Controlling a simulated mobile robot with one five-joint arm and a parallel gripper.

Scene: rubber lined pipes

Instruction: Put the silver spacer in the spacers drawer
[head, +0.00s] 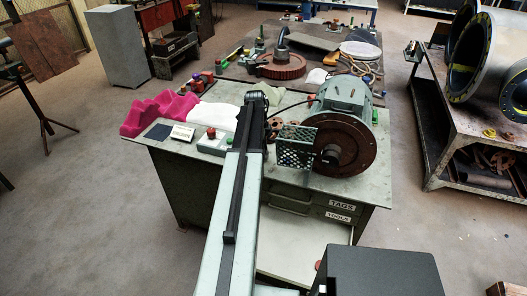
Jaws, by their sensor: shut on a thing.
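I cannot make out the silver spacer in the head view. My arm rises from the bottom and crosses in front of the bench; its dark far joint shows above the worktop. My gripper's fingers are not visible, and my arm hides part of the scene. The green bench has a drawer labelled TAGS (341,205) and one labelled TOOLS (338,217). Below them a pale drawer (300,255) is pulled open.
A green motor with a rusty flange (343,145) and a perforated plate (297,146) stand on the worktop. Pink cloth (160,112) and a control box (212,142) lie left of my arm. Large pipes (485,58) rest on a right-hand bench.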

